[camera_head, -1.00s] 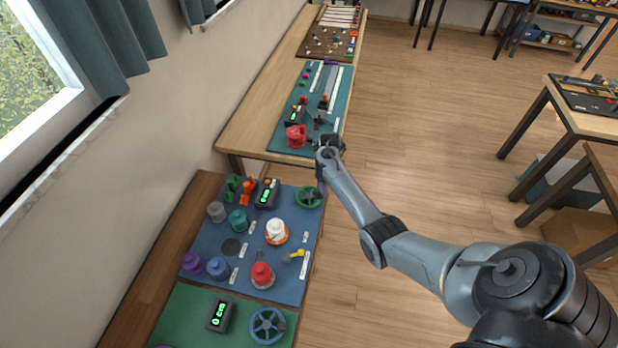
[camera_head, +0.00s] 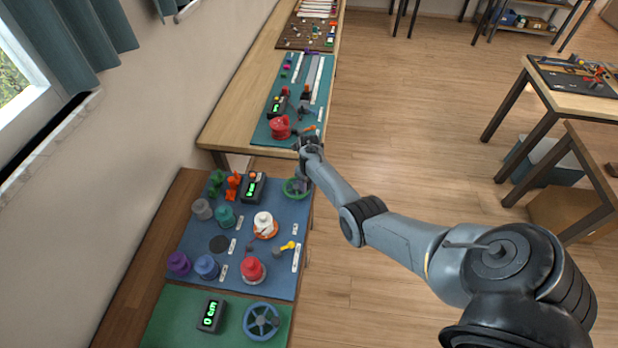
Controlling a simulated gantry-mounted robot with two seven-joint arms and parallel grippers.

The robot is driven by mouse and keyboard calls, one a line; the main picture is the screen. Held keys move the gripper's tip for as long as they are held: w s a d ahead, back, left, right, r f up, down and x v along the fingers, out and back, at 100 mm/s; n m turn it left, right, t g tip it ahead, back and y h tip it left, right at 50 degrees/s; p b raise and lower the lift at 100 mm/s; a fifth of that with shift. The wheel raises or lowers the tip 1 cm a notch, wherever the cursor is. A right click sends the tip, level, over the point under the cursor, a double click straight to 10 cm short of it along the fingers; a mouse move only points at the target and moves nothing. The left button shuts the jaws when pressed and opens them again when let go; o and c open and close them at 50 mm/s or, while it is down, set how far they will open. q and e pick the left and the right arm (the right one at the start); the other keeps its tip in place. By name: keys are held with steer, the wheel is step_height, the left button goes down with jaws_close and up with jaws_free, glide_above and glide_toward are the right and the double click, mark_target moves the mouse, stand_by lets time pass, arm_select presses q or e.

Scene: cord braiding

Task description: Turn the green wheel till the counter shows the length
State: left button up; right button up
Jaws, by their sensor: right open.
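My left gripper is out of view.
White, red, teal, grey, blue and purple spools stand on the blue mat (camera_head: 205,242). A blue wheel (camera_head: 262,321) and a second counter (camera_head: 210,315) sit on the green mat in front. A red object (camera_head: 280,127) stands on the mat behind.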

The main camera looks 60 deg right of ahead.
steer(key=shift+f, duration=0.55)
steer(key=shift+c, duration=0.3)
jaws_close()
